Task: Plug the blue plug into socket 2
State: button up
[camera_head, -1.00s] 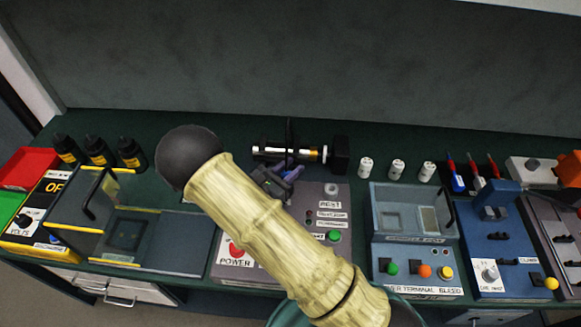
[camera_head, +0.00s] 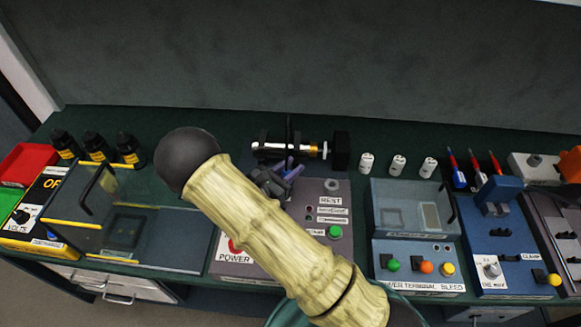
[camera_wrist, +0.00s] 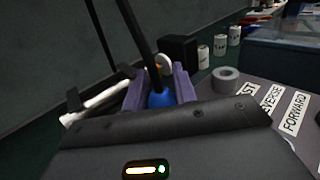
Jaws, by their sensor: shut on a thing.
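My gripper (camera_wrist: 160,88) has purple fingers shut on the blue plug (camera_wrist: 160,99) in the wrist view. A black cable runs up from the plug. In the head view my gripper (camera_head: 292,171) is just in front of a horizontal black and gold tube assembly (camera_head: 267,146), beside the grey control panel. The plug is hidden there by my arm and fingers. The tube's pale end disc (camera_wrist: 163,63) and black end block (camera_wrist: 179,54) show beyond the fingers in the wrist view. I cannot make out a socket marked 2.
The grey panel (camera_head: 341,200) carries a round grey knob or ring (camera_wrist: 225,78) and labels. White cans (camera_head: 398,165) stand to the right of the black block (camera_head: 341,151). Dark bottles (camera_head: 95,148) stand at left. A terminal box (camera_head: 412,216) and blue clamp unit (camera_head: 497,240) are at right.

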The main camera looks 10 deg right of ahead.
jog(key=o, duration=1)
jog(key=shift+f, duration=0.15)
jog(key=shift+o, duration=0.2)
jog(key=b+v, duration=0.2)
jog(key=v, duration=1.5)
jog(key=shift+s+a+b, duration=0.1)
jog(key=shift+s+b, duration=0.1)
jog(key=shift+b, duration=0.2)
